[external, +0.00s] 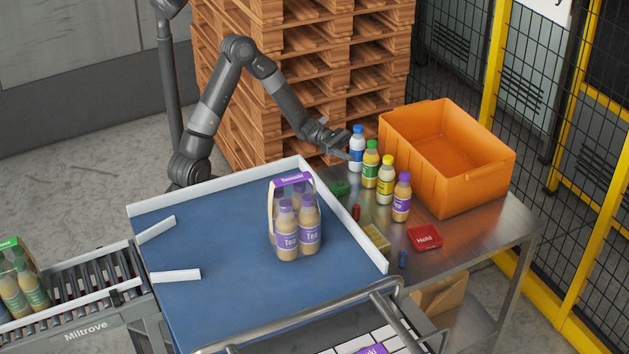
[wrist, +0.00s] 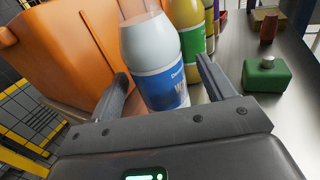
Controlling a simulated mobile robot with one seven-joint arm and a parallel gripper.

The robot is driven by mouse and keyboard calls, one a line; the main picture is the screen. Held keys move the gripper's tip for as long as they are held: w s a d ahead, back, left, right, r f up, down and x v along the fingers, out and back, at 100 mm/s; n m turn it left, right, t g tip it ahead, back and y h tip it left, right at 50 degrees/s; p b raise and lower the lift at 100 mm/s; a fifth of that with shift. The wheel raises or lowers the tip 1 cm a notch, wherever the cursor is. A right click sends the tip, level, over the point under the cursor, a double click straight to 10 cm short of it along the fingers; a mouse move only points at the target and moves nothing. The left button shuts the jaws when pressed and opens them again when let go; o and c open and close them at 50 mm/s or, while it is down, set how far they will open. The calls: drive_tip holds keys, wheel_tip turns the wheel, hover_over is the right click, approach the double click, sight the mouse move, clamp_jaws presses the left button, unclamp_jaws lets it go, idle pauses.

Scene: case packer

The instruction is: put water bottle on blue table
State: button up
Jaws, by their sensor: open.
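The water bottle (external: 356,150), with a white and blue label and blue cap, stands upright at the far end of a row of bottles on the metal table. In the wrist view the water bottle (wrist: 155,62) stands between my fingers, its lower part hidden by my gripper. My gripper (external: 344,152) is at the bottle's left side in the external view; in the wrist view its two fingers (wrist: 165,90) are spread around the bottle, apart from each other. The blue table (external: 200,240) lies to the left, with white edge rails.
Green, yellow and purple-capped bottles (external: 386,180) stand close beside the water bottle. An orange crate (external: 450,195) is behind it. A green container (wrist: 266,78) is nearby. A pack of tea bottles (external: 288,240) stands on the blue table, whose left and front parts have free room.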

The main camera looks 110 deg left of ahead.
sight(364, 151)
drive_tip(key=x, duration=0.3)
drive_tip(key=shift+w, duration=0.15)
drive_tip(key=c, duration=1.3)
